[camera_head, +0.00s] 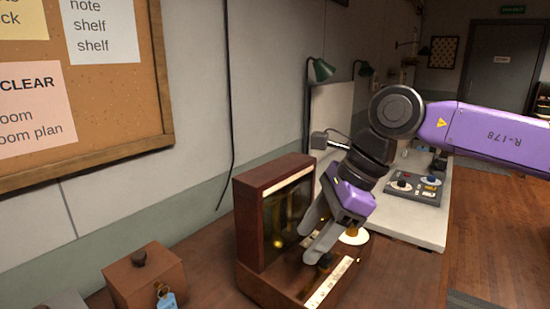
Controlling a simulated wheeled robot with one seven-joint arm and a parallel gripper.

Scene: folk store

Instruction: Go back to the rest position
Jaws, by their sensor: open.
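My gripper (318,252) is at the end of my purple and grey arm, pointing down. Its fingers are apart, and nothing shows held between them. It is low in front of a dark red wooden cabinet (247,223) with a dark glass front. A wooden base with a pale strip (332,284) extends below the fingers. A small dark knob lies close to the fingertips; I cannot tell whether they touch it. My gripper hides part of the base.
A wooden box (145,280) with a dark knob and blue tag stands at the lower left. A pale table (428,228) holds a grey control panel (414,188) behind my arm. A corkboard (95,110) hangs on the left wall. Wooden floor (490,235) is clear at right.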

